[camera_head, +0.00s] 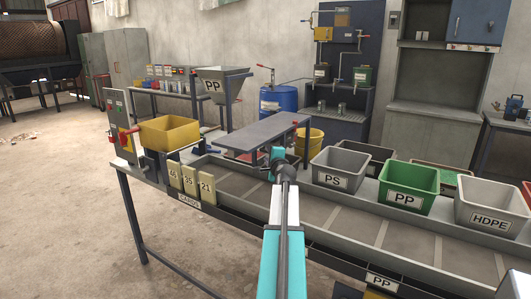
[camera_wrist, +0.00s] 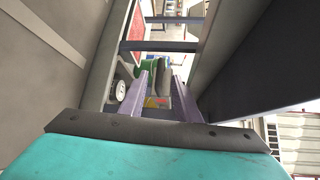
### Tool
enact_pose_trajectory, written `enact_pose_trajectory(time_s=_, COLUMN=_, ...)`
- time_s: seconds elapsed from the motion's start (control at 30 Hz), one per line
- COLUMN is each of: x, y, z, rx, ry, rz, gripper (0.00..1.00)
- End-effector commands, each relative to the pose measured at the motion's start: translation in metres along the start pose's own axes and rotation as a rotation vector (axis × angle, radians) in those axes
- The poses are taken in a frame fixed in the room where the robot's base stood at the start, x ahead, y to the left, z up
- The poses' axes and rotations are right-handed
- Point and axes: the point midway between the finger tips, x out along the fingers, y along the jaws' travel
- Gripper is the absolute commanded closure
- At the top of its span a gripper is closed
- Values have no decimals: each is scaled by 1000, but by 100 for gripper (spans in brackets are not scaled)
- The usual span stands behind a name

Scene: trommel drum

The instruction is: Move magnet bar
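No part is labelled as the magnet bar. A flat grey plate (camera_head: 258,132) stands on posts across the conveyor in the head view and may be it or its cover. My gripper (camera_head: 278,157) is at the near side of this plate, low over the belt, its fingers mostly hidden by my arm. In the wrist view my gripper (camera_wrist: 162,84) has two fingers apart with a gap between them. A dark block and a green round thing show beyond the gap; I see nothing clearly held. A dark slab (camera_wrist: 245,50) fills the upper right of that view, close beside the fingers.
The conveyor belt (camera_head: 330,217) runs below my arm. Bins marked PS (camera_head: 340,170), PP (camera_head: 407,188) and HDPE (camera_head: 490,205) stand along its far side. Number cards (camera_head: 190,182) and a yellow bin (camera_head: 169,133) are at left. A blue drum (camera_head: 278,103) stands behind.

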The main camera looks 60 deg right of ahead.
Motion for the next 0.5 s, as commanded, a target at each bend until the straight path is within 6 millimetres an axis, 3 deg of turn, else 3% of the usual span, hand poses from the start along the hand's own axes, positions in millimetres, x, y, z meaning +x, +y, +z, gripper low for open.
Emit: enact_pose_trajectory(time_s=0.5, x=48, y=-1, z=-2, rx=1, ry=1, rz=1, gripper=70)
